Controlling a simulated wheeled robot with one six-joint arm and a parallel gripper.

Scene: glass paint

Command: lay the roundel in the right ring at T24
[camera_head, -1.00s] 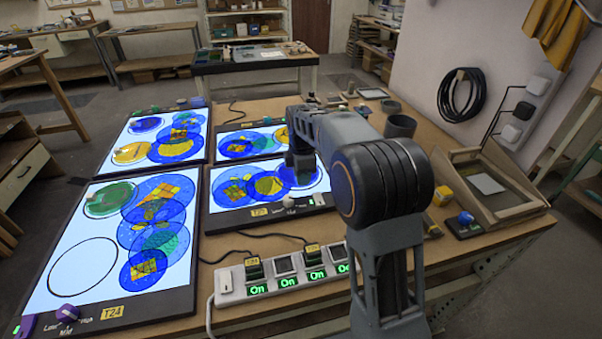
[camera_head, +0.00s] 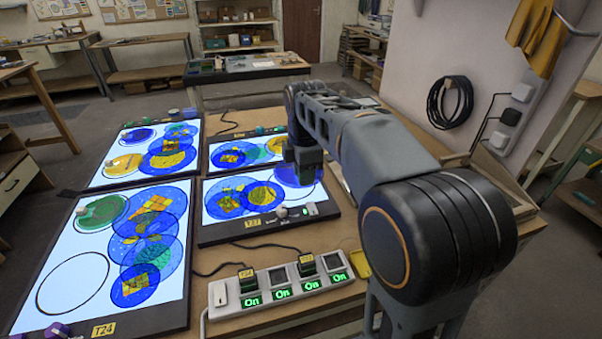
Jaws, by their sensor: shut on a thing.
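My gripper (camera_head: 304,178) is over the right part of the tablet marked T27 (camera_head: 252,237). It is shut on a blue roundel (camera_head: 308,197), which spreads below the fingers toward the tablet's right edge. The fingertips are small and partly hidden. The tablet marked T24 (camera_head: 103,331) is at the front left, its screen lit white. An empty black ring (camera_head: 47,301) shows at its lower left. A green roundel (camera_head: 101,212) lies in its upper ring. Several overlapping blue, yellow and green roundels (camera_head: 137,285) lie along its right side.
Two more lit tablets lie behind, one with a yellow roundel (camera_head: 124,164). A power strip (camera_head: 280,287) with green "On" displays stands at the front middle, its cables running to the tablets. Knobs stand on the tablet edges, one purple (camera_head: 56,331).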

